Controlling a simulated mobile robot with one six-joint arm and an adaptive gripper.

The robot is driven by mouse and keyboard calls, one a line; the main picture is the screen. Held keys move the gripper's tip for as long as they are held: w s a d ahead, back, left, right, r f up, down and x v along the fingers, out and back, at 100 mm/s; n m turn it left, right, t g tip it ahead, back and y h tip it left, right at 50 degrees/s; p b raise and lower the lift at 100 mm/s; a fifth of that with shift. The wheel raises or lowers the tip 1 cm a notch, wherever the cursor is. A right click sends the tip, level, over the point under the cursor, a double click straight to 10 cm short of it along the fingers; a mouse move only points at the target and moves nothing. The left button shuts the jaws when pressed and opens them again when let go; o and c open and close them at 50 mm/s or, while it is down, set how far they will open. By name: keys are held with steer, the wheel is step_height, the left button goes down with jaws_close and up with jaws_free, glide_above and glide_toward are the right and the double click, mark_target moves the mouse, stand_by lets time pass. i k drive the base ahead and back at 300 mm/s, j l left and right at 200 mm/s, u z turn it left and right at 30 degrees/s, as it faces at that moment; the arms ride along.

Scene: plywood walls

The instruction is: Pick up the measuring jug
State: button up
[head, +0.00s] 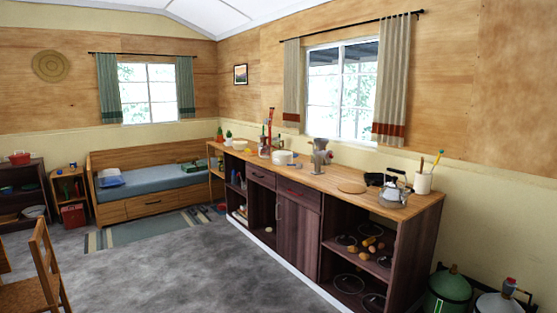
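I cannot make out a measuring jug for certain in the head view. The long wooden counter (335,182) along the right wall carries several small vessels and tools. A white pot (283,158) and a grey metal grinder-like device (319,156) stand near its middle. A shiny kettle (393,194) and a white utensil crock (423,183) stand at its near end. Small items beside a tall red object (269,122) are too small to tell apart. My gripper is not in view.
A round wooden board (352,187) lies on the counter. Open shelves below hold pans and food. A wooden chair (42,268) is at the lower left. The grey floor (185,265) between is clear.

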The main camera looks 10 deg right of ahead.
mark_target(266, 149)
steer(key=u, duration=0.15)
steer(key=i, duration=4.2)
steer(key=i+l+u, duration=0.1)
steer(key=i, duration=1.3)
steer(key=i+l, duration=0.1)
steer(key=i, duration=1.25)
steer(key=i+j, duration=0.25)
steer(key=i+u, duration=0.05)
steer(key=i, duration=0.05)
